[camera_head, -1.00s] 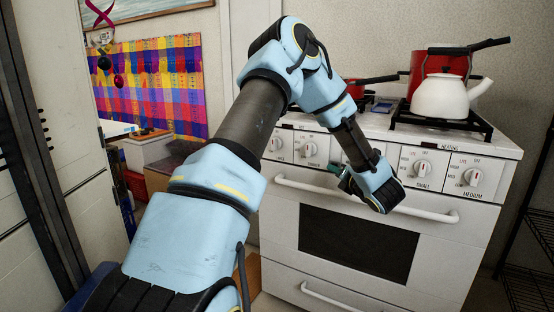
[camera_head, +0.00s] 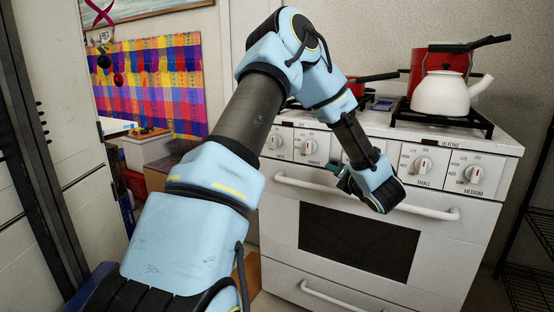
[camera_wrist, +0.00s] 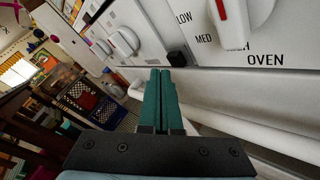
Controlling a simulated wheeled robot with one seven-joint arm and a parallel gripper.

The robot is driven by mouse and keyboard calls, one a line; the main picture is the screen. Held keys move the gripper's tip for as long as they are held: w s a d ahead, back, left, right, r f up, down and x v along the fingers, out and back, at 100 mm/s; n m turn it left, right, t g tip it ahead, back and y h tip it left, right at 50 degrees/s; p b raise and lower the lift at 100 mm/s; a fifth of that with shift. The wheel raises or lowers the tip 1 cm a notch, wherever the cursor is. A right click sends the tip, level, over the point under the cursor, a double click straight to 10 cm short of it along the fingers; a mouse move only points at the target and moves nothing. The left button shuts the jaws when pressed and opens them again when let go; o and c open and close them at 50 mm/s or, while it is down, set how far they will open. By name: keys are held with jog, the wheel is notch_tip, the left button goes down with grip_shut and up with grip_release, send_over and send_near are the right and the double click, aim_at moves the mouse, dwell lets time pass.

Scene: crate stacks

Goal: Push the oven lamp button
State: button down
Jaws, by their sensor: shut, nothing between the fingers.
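A small black button (camera_wrist: 177,60) sits on the white control panel (camera_wrist: 207,43) in the wrist view, at the panel's lower edge and left of the red-marked OVEN knob (camera_wrist: 243,22). It looks like the oven lamp button, though I see no label for it. My gripper (camera_wrist: 160,73) has its two green fingers shut together, with nothing between them. Their tips appear just below and left of the button; I cannot tell whether they touch it. In the head view my gripper (camera_head: 334,167) is partly seen in front of the stove (camera_head: 275,228), and my wrist hides the button.
The white oven handle (camera_head: 425,212) runs just below the panel, close to my gripper. More knobs (camera_head: 308,146) line the panel. A white kettle (camera_head: 440,97) and a red pot (camera_head: 420,66) stand on the stovetop.

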jog(key=s+a, duration=0.1)
jog(key=s+b, duration=0.1)
jog(key=s, duration=0.1)
jog(key=s+a+b, duration=0.1)
jog(key=s, duration=0.1)
jog(key=shift+a, duration=0.35)
jog(key=shift+w, duration=0.1)
jog(key=s+a+f+m+g+h, duration=0.3)
jog(key=s+a+m+g, duration=0.55)
jog(key=m, duration=0.75)
jog(key=s+a+f+m+g+h, duration=0.2)
jog(key=s+a+m+g, duration=0.3)
jog(key=s+a+m, duration=0.9)
jog(key=w+d+r+m+p, duration=0.1)
jog(key=r+p, duration=0.8)
jog(key=p, duration=0.1)
jog(key=w+d+r+m+p, duration=0.1)
jog(key=w+r+m+p, duration=0.1)
jog(key=r+p, duration=0.8)
jog(key=shift+w+r, duration=0.2)
jog(key=shift+r, duration=0.1)
